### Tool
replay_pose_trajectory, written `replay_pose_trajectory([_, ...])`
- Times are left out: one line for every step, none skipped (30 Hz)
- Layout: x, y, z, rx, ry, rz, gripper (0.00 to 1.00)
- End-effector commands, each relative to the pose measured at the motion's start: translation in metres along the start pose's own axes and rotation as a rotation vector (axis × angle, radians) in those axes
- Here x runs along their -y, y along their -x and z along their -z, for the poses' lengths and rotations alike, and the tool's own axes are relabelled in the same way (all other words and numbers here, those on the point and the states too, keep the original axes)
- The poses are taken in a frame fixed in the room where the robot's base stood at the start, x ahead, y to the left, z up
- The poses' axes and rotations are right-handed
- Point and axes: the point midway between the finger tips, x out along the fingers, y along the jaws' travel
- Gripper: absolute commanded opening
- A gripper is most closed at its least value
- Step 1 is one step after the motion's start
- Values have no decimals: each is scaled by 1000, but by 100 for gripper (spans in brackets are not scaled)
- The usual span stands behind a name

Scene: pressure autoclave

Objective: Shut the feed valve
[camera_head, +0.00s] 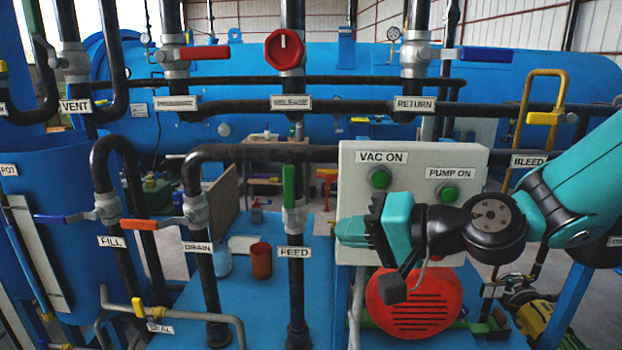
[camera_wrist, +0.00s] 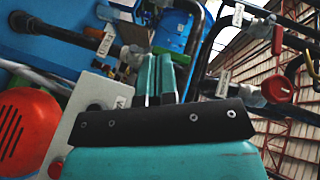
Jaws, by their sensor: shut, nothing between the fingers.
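The feed valve (camera_head: 294,220) sits on a dark vertical pipe above the FEED label (camera_head: 294,252). Its green lever (camera_head: 289,187) points straight up, in line with the pipe. My gripper (camera_head: 342,232) is shut and empty, its teal fingers pointing left. In the picture it is right of the feed valve, in front of the grey panel, with a gap to the lever. In the wrist view the fingers (camera_wrist: 165,60) show closed together, and the FEED label (camera_wrist: 107,40) is turned on its side at upper left.
The grey panel (camera_head: 350,165) with two green buttons stands behind my gripper. A red round cover (camera_head: 413,302) is below. The drain valve's orange lever (camera_head: 152,224) points left of its pipe. A red knob (camera_head: 285,50) is above the feed pipe. A horizontal pipe (camera_head: 265,153) crosses above the feed lever.

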Motion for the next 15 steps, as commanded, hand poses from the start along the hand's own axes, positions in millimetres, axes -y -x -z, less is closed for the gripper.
replay_pose_trajectory([-4, -6, 22, -81, -94, 50, 0])
replay_pose_trajectory([-6, -7, 34, -129, -144, 81, 0])
replay_pose_trajectory([-9, -8, 48, -186, -205, 118, 0])
replay_pose_trajectory([-12, -9, 57, -224, -244, 141, 0])
replay_pose_trajectory([-14, -8, 65, -257, -278, 163, 0])
replay_pose_trajectory([-17, -8, 74, -295, -317, 185, 0])
replay_pose_trajectory([-20, -7, 79, -318, -340, 198, 0])
replay_pose_trajectory([-21, -7, 83, -337, -359, 209, 0])
replay_pose_trajectory([-23, -7, 88, -354, -377, 220, 0])
replay_pose_trajectory([-23, -7, 90, -363, -385, 226, 0])
replay_pose_trajectory([-22, -9, 92, -369, -390, 229, 0])
replay_pose_trajectory([-22, -11, 95, -372, -394, 232, 0])
replay_pose_trajectory([-21, -14, 96, -372, -395, 232, 0])
replay_pose_trajectory([-19, -18, 98, -371, -393, 232, 0])
replay_pose_trajectory([-18, -23, 100, -370, -392, 232, 0])
